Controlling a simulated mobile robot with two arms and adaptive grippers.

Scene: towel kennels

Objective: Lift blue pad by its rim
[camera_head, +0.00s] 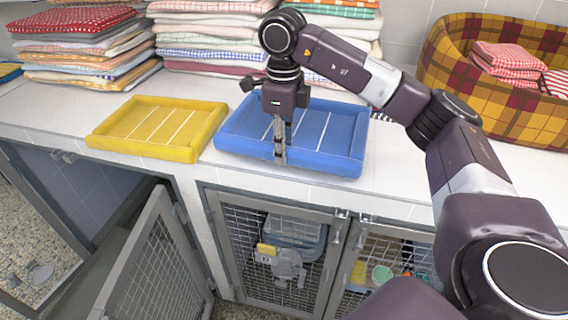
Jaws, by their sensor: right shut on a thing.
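The blue pad (325,150) is a rectangular cushion with a raised padded rim and white stripes inside. It lies on the white tiled counter, right of the yellow pad. My right gripper (280,157) points straight down at the pad's front rim, left of the rim's middle. Its fingers are shut on that rim. The pad looks flat, and I cannot make out a gap under it. The wrist hides part of the pad's inside and back rim. My left gripper is not in view.
A similar yellow pad (158,128) lies to the left. Stacks of folded towels (85,45) stand along the back. A plaid basket (500,75) with checked cloths is at the back right. Below the counter (420,190) are mesh kennel doors (275,250); one at left (155,262) stands open.

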